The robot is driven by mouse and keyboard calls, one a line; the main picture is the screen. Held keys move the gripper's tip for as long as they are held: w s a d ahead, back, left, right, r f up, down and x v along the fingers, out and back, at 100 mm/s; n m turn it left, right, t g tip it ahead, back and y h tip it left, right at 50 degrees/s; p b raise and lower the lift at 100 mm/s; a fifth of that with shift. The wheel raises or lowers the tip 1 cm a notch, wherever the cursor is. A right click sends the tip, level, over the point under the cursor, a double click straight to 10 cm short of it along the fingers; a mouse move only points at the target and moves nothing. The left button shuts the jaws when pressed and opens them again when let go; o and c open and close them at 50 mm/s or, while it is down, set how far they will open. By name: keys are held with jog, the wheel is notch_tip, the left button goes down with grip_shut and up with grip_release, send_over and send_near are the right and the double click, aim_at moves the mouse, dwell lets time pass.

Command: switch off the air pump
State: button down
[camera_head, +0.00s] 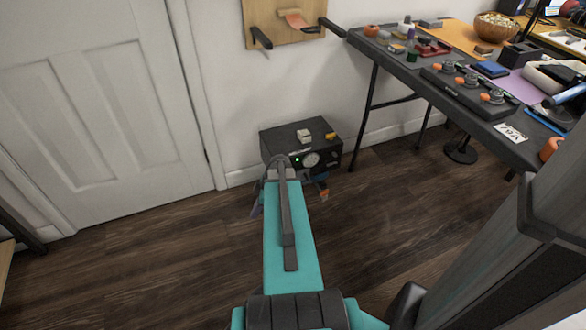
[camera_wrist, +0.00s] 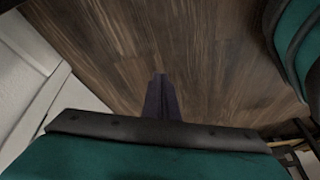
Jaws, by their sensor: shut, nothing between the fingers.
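The air pump (camera_head: 327,152) is a black box on the floor against the wall in the head view. Its front has a lit green light (camera_head: 297,160) and a round white gauge (camera_head: 311,160). A white piece and a yellow piece sit on its top. My teal arm reaches toward it and covers the lower left of its front, so I cannot pick out the power switch. My gripper shows in the wrist view as dark fingers (camera_wrist: 161,80) shut together, with nothing between them, over bare wood floor. The pump is not recognisable in the wrist view.
A black folding table (camera_head: 400,67) with tools and a row of knobbed units stands at the right, its legs near the pump. A white door (camera_head: 95,110) is at the left. A wooden wall board (camera_head: 284,22) hangs above. The floor (camera_head: 150,260) left of my arm is clear.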

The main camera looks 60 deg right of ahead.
jog(key=s+d+r+n+t+h, duration=0.1)
jog(key=s+d+r, duration=0.3)
jog(key=d, duration=0.2)
jog(key=s+d+r+n+t+h+p, duration=0.1)
jog(key=s+d+r, duration=0.3)
jog(key=d, duration=0.3)
jog(key=s+d+r+n+t, duration=0.1)
jog(key=s+d+r, duration=0.2)
jog(key=d+r, duration=0.2)
jog(key=shift+s+d+r+h, duration=0.35)
jog(key=shift+s+d+h, duration=0.05)
jog(key=shift+d, duration=0.65)
jog(key=shift+f, duration=0.15)
jog(key=b+x, duration=0.1)
jog(key=x, duration=0.2)
jog(key=b+x, duration=0.1)
jog(key=x, duration=0.3)
jog(key=w+d+b+x, duration=0.1)
jog(key=x, duration=0.2)
jog(key=shift+w+a, duration=0.1)
jog(key=shift+w, duration=0.05)
jog(key=shift+w+d+f+b, duration=0.1)
jog(key=shift+w+d+b, duration=0.1)
jog(key=shift+w+d, duration=0.3)
jog(key=shift+w+d+b, duration=0.15)
jog(key=shift+w+d, duration=0.1)
jog(key=shift+w, duration=0.35)
